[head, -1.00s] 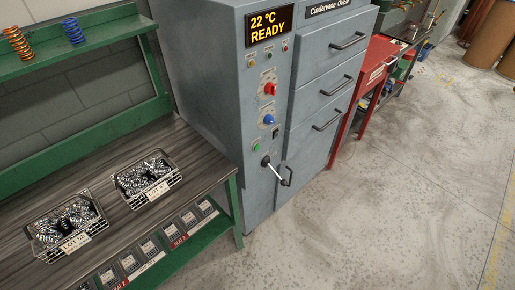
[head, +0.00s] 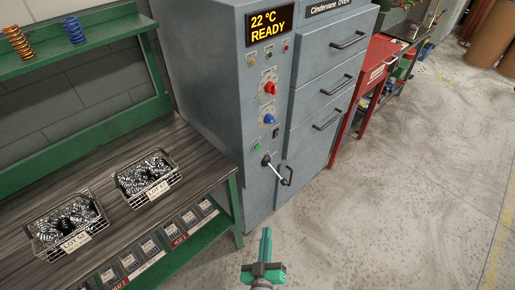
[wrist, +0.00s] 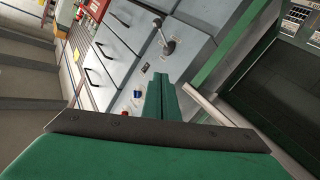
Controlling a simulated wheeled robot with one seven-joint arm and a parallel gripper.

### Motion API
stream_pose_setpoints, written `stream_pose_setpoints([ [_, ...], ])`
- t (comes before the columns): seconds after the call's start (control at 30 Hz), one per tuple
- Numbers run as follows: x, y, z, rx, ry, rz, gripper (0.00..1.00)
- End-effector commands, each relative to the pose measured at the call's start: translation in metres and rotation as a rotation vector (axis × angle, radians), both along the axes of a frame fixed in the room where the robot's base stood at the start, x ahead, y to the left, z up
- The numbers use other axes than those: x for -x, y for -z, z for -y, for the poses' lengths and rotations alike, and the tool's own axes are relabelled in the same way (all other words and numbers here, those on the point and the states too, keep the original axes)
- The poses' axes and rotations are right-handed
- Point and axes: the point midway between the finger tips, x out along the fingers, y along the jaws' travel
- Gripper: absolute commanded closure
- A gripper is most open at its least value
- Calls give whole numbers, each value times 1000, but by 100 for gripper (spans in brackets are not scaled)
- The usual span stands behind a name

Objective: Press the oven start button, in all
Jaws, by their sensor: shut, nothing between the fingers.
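The grey oven (head: 205,90) stands in the middle of the head view, its display (head: 270,25) reading "22 °C READY". A green button (head: 257,146) sits low on its control panel; its label is too small to read. Above it are a blue knob (head: 269,119) and a red knob (head: 270,88), with a dark switch (head: 275,133) beside it and a lever (head: 274,170) below. My green gripper (head: 266,232) is shut and empty, low in front of the oven and apart from the panel. The gripper (wrist: 160,85) also shows in the wrist view, with the oven tilted behind it.
A workbench (head: 105,215) with two wire baskets of springs, LOT 52 (head: 45,240) and LOT 47 (head: 130,195), stands left of the oven. Oven drawers (head: 325,80) with handles and a red cabinet (head: 365,85) are to the right.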

Motion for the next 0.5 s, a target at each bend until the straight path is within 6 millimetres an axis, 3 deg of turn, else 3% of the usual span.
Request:
stream_pose_setpoints([
  [0.1,-38,-8,6,58,-8,22,100],
  [0.5,-151,-50,31,273,-43,84,100],
])
